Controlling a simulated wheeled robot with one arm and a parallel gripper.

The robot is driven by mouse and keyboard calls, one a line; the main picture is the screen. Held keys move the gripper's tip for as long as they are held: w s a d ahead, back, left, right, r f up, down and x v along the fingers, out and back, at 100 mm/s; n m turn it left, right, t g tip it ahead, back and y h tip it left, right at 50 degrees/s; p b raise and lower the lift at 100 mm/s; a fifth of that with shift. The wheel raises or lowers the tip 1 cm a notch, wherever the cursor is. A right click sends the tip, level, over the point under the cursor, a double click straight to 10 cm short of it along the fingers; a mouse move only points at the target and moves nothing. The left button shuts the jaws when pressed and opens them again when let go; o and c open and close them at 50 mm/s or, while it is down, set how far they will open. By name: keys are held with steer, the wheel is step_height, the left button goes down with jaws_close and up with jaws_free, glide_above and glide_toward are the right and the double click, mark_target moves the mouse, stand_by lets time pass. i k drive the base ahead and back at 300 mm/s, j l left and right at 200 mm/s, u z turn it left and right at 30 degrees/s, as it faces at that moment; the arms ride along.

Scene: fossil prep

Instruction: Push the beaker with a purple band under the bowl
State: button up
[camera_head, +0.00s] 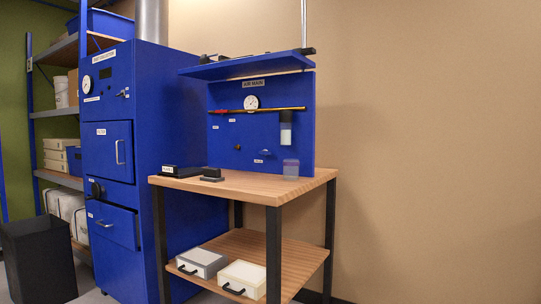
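The beaker (291,168) is a small translucent vessel with a purple tint, standing on the wooden bench top (262,186) near its right side. Its band is too small to make out clearly. My gripper is not in view.
The blue panel (225,150) carries a gauge (251,102) and a pipe. Dark blocks (181,171) lie on the bench's left part. Two boxes (242,279) sit on the lower shelf. A blue cabinet (180,125) and black bin (38,258) stand left. The bench top's front middle is clear.

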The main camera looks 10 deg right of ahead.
mark_target(290, 167)
steer(key=i+l+u, duration=0.15)
steer(key=i+l, duration=0.15)
steer(key=i+l+u, duration=0.1)
steer(key=i+l, duration=0.2)
steer(key=l, duration=0.15)
steer(key=i+l+u, duration=0.15)
steer(key=l, duration=0.25)
steer(key=i+l+u, duration=0.15)
steer(key=i+l, duration=0.2)
steer(key=l, duration=0.1)
